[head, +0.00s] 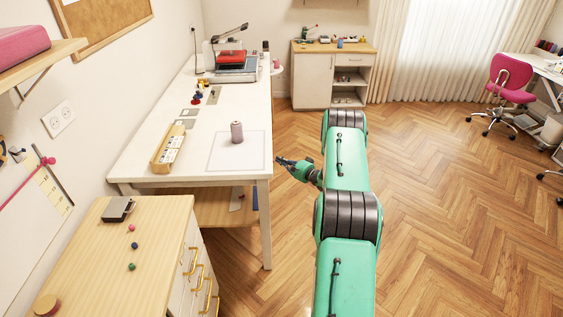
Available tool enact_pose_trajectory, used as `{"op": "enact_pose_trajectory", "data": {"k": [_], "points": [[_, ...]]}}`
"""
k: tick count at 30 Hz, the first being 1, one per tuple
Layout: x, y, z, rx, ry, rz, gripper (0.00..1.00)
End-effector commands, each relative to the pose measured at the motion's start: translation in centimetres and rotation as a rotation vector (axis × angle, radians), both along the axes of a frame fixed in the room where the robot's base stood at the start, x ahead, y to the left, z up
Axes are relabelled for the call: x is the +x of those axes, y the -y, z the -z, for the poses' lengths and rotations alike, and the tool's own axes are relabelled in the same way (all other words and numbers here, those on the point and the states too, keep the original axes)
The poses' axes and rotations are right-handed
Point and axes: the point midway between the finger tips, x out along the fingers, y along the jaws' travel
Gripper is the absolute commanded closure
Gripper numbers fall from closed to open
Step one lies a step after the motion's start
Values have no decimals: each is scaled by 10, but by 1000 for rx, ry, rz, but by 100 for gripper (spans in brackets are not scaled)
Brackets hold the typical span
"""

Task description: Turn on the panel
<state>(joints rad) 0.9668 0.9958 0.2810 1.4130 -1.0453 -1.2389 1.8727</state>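A yellow panel-like box (159,159) with several pale rectangles on its top lies near the front left of the white table. A thin pale square sheet or flat panel (222,161) lies to its right. I cannot tell which one the task calls the panel, or whether either is on. My gripper (282,162), small and dark at the end of my green arm, is just right of the table's right edge, apart from both. Nothing shows in it, but its fingers are too small to tell whether they are open or shut.
A grey-brown spool (237,132) stands upright on the pale sheet. The white table (232,105) also holds small items and a red-topped machine (231,62) at the back. A wooden drawer cabinet (160,235) stands in front. The wooden floor (440,200) to the right is largely clear.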

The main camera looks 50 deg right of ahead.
Motion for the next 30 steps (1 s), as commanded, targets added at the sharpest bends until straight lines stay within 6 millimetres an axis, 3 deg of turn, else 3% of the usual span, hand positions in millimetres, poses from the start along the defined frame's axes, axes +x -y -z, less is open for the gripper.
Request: {"op": "enact_pose_trajectory", "data": {"k": [6, 17, 26, 30], "points": [[7, -8, 6, 16, 12, -1, 100], [4, -4, 5, 11, 11, 0, 100], [-16, 16, 9, 12, 11, 2, 100], [-35, 24, 10, 14, 10, 2, 100]]}}
